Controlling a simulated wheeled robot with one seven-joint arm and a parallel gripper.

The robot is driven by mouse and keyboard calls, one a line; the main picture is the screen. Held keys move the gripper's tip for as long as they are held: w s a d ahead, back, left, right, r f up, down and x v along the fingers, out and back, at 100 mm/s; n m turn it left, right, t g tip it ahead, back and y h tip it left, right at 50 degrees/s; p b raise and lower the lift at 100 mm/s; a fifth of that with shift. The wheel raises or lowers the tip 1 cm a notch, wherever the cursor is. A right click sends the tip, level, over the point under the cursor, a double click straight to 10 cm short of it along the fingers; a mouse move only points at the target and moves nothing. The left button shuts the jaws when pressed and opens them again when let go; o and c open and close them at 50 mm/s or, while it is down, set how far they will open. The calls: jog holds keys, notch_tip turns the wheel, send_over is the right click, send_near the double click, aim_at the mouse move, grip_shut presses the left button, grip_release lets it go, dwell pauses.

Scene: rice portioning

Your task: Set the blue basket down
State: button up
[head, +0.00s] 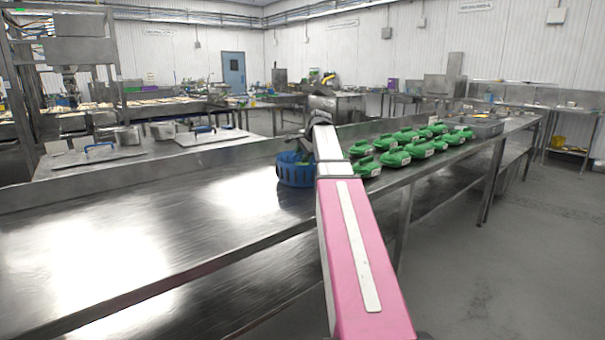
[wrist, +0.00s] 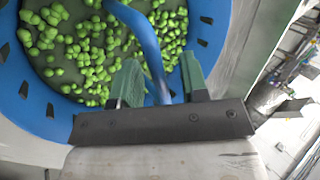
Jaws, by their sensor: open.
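The blue basket (head: 292,175) stands upright on the steel table, just left of my arm in the head view. In the wrist view the basket's blue rim (wrist: 212,22) surrounds many small green pieces (wrist: 95,60). Its blue handle (wrist: 150,42) rises over them and passes between the fingers of my gripper (wrist: 160,70). The fingers are open, one on each side of the handle; contact with it cannot be told. In the head view my arm hides part of the basket's right side, and the fingertips are hard to make out.
Several green lidded containers (head: 397,157) stand in rows on the table to the right of the basket. A grey tray (head: 478,127) lies beyond them. The steel table top (head: 150,235) is clear on the left. A raised ledge (head: 120,184) runs along its far side.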

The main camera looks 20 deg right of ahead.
grip_shut()
dwell(1.4)
